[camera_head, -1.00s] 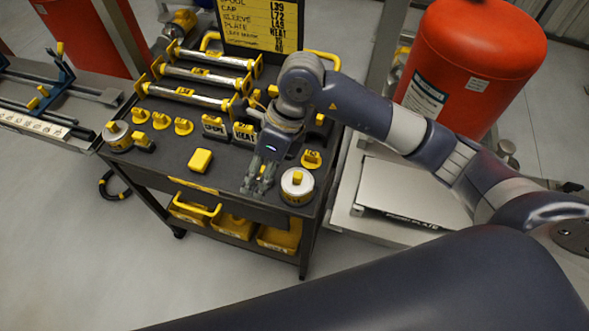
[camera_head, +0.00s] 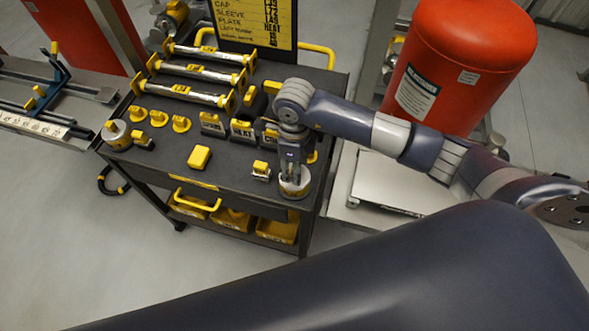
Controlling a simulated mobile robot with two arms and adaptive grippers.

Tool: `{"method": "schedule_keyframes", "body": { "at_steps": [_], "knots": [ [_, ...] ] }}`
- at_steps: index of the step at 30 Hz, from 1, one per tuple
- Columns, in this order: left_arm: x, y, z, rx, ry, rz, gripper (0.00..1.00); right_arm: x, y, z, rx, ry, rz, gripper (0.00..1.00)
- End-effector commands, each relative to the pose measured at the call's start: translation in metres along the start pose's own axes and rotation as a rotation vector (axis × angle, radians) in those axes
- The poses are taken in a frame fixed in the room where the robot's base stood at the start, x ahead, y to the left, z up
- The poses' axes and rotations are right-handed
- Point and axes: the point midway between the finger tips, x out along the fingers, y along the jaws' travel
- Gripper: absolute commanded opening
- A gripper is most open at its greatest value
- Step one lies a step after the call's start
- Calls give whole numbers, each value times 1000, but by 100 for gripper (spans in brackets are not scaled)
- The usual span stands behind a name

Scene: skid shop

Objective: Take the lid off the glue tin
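A round silver tin (camera_head: 294,188) stands at the front right corner of the dark cart top. My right gripper (camera_head: 292,178) points down over it, with its fingers at the tin's top. The yellow knob on the tin's lid is hidden by the fingers, and I cannot tell whether they are closed on it. A second silver tin (camera_head: 116,135) with a yellow top stands at the cart's left corner. I cannot read a glue label on either. My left gripper is not in view.
A small yellow-topped block (camera_head: 261,171) sits just left of the right tin, and a yellow box (camera_head: 199,157) lies farther left. Tagged yellow pieces (camera_head: 212,123) and long rollers (camera_head: 192,95) fill the back. A red tank (camera_head: 455,70) stands right of the cart.

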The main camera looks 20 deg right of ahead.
Motion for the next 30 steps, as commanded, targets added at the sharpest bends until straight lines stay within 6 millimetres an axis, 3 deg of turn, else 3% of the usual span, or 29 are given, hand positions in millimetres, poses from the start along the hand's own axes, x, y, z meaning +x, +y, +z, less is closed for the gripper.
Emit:
{"method": "schedule_keyframes", "body": {
  "at_steps": [5,12,18,30],
  "knots": [
    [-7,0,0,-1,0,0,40,16,0,0,0,-1,0,42],
    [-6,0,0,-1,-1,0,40,19,0,1,-1,-2,-1,40],
    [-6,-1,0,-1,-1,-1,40,18,0,0,0,-2,-1,0],
    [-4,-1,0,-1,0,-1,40,16,-1,1,0,-3,-2,0]
  ]
}}
